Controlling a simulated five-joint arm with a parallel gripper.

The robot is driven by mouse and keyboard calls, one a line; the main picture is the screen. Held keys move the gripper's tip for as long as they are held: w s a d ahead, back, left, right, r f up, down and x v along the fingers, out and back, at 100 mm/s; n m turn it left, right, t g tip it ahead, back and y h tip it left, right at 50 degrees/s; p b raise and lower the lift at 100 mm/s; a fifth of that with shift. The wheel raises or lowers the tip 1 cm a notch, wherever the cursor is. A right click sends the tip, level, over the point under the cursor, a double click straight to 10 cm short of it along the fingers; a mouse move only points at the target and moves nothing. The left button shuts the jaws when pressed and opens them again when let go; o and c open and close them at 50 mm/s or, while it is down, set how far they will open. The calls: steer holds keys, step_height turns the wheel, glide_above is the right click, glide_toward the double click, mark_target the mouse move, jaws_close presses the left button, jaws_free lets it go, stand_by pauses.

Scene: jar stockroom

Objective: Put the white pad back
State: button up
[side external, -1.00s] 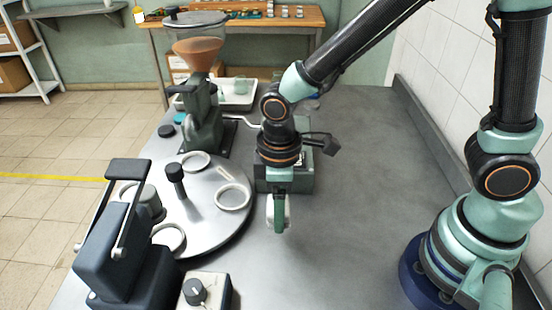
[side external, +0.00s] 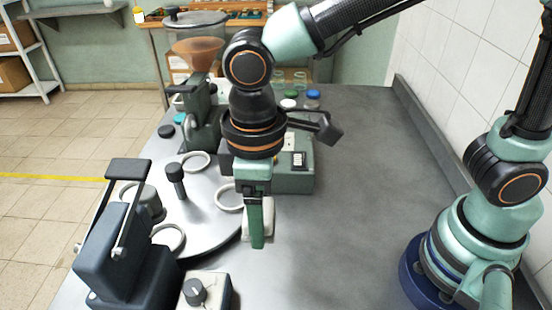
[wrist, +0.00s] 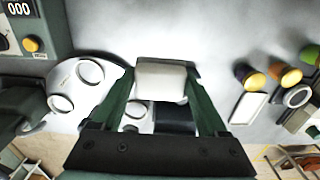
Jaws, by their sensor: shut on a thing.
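My gripper (side external: 257,240) is shut on the white pad (wrist: 161,82), which sits between the two green fingers in the wrist view. In the side view the pad (side external: 271,222) shows as a pale edge beside the near finger, most of it hidden. The gripper points down over the right edge of the round metal turntable (side external: 205,235), and the pad looks clear of the counter.
White rings (side external: 229,197) lie on the turntable around a black-knobbed post (side external: 175,178). A green box with a display (side external: 297,172) stands behind my gripper. A dark lever press (side external: 125,245) and knob box (side external: 195,291) are at front left. The counter's right side (side external: 350,190) is clear.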

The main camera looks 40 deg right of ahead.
mark_target(264, 282)
step_height(264, 282, down, 17)
steer(key=shift+f, duration=0.15)
stand_by(0.4)
steer(key=shift+f, duration=0.1)
steer(key=o, duration=1.2)
step_height(264, 282, up, 12)
steer(key=shift+w+d+r+m+t, duration=0.85)
steer(key=shift+d+r+m, duration=0.95)
steer(key=shift+d, duration=2.4)
steer(key=shift+w+d+r+m+t, duration=0.6)
steer(key=shift+d+r+m+t, duration=0.5)
steer(key=shift+d+r, duration=2.25)
steer(key=shift+w+d+r+m+t, duration=0.8)
steer(key=shift+d+r+m, duration=0.6)
steer(key=shift+d, duration=3.65)
